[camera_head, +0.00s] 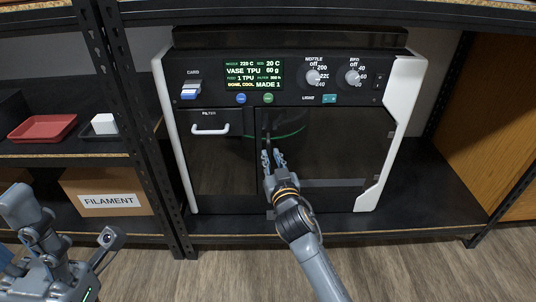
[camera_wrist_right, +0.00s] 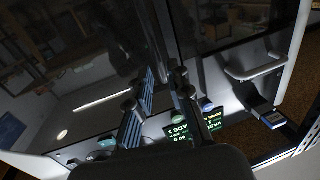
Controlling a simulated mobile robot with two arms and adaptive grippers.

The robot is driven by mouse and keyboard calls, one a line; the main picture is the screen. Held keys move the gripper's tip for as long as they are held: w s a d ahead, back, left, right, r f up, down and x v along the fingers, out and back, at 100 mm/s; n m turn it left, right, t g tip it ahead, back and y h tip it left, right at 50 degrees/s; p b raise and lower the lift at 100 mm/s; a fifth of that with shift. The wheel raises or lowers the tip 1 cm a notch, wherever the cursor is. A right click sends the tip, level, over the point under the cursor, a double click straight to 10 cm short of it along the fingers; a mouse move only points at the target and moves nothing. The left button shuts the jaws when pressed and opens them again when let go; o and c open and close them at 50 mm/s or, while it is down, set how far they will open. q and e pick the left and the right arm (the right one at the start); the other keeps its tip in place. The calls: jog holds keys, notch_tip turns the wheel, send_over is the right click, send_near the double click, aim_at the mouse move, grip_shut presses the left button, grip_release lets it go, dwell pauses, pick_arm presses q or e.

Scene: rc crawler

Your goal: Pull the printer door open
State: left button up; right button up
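The printer door (camera_head: 335,150) is a large dark glass panel on the printer's front, and it looks closed. A dark upright bar, likely its handle (camera_head: 265,128), shows near the door's left edge. My right gripper (camera_head: 272,157) is in front of that edge, its fingers pointing up at the bar. In the right wrist view, the two fingers (camera_wrist_right: 164,76) stand apart with the dark bar near or between their tips. I cannot tell whether they touch it.
A white filter-drawer handle (camera_head: 210,129) is left of the door. The display (camera_head: 253,74), knobs (camera_head: 314,77) and buttons sit above. Black rack posts (camera_head: 125,95) stand to the left. A red tray (camera_head: 43,128), white block (camera_head: 104,123) and filament box (camera_head: 108,191) are on the left shelves.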

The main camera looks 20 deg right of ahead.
aim_at(269, 150)
jog(key=shift+w+d+b, duration=0.15)
jog(key=shift+w+b, duration=0.35)
jog(key=shift+w, duration=1.65)
jog(key=shift+c, duration=0.4)
grip_shut()
